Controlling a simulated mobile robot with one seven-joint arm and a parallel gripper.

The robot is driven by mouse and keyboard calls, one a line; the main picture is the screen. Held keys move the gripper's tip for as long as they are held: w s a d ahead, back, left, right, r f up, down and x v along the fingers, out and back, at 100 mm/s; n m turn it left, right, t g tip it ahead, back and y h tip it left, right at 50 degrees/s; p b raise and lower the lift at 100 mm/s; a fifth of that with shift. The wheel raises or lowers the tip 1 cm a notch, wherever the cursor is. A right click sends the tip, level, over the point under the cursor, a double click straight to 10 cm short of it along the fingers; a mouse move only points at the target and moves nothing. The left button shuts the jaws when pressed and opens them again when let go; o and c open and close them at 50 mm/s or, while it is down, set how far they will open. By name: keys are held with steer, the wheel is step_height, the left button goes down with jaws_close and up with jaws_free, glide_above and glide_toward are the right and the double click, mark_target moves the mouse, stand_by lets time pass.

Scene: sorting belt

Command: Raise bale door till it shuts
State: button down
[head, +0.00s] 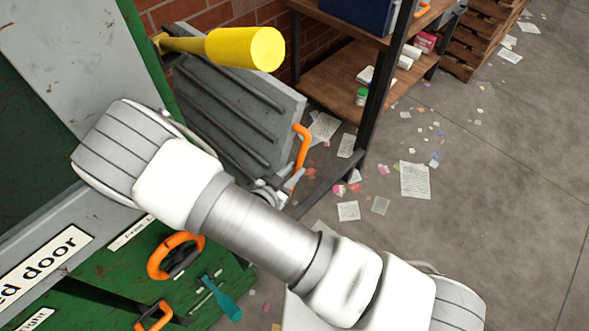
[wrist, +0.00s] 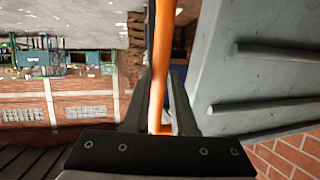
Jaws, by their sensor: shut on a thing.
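The bale door appears to be the grey ribbed panel (head: 235,118) beside the green machine, lowered and slanting outward. It has an orange handle (head: 302,150) on its outer edge. My gripper (head: 284,186) is at the handle's lower end, partly hidden by my arm in the head view. In the wrist view, the fingers (wrist: 163,110) are shut on the orange handle (wrist: 163,55), which runs between them. The ribbed panel also shows close on the right there (wrist: 245,70). The door's hinge and lower part are hidden.
The green machine (head: 215,318) fills the left, with an orange ring handle (head: 160,262) and a teal handle (head: 222,299). A yellow-gripped lever (head: 240,47) sticks out above the panel. A shelf unit (head: 335,68) stands close behind. Papers litter the otherwise open floor at right.

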steer(key=shift+a+f, duration=0.1)
steer(key=shift+a, duration=0.15)
steer(key=c, duration=0.9)
jaws_free()
steer(key=shift+o, duration=0.8)
steer(key=shift+d, duration=0.2)
steer(key=p+v, duration=0.1)
steer(key=v, duration=1.6)
steer(key=shift+s, duration=0.15)
steer(key=shift+a, duration=0.1)
